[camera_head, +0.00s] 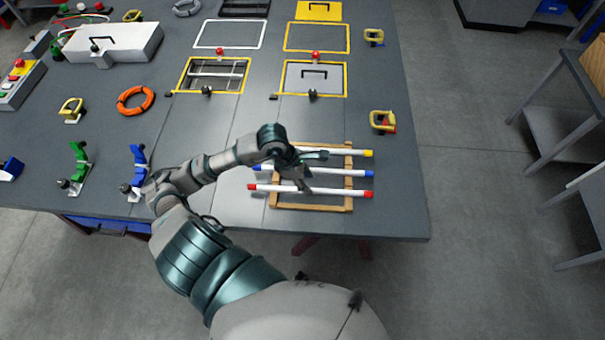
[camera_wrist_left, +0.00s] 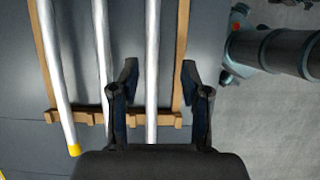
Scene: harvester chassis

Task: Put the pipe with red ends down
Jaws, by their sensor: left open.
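The white pipe with red ends (camera_head: 335,193) lies across the near part of a wooden rack (camera_head: 346,206), its red tips past both side rails. My left gripper (camera_head: 303,178) is over the rack and hides part of the pipes. In the left wrist view, my left gripper (camera_wrist_left: 159,78) is open, with one finger on each side of the pipe nearest the rack's right rail. By its place this is the pipe with red ends (camera_wrist_left: 152,50); its ends are hidden there. It looks seated on the rack (camera_wrist_left: 181,50). My right gripper is not in view.
A blue-ended pipe (camera_head: 345,173) and a yellow-ended pipe (camera_head: 345,152) lie parallel on the same rack. The grey table (camera_head: 390,220) ends just right of and below the rack. Yellow-framed panels (camera_head: 317,50), an orange ring (camera_head: 136,113) and yellow handles (camera_head: 382,129) stand farther off.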

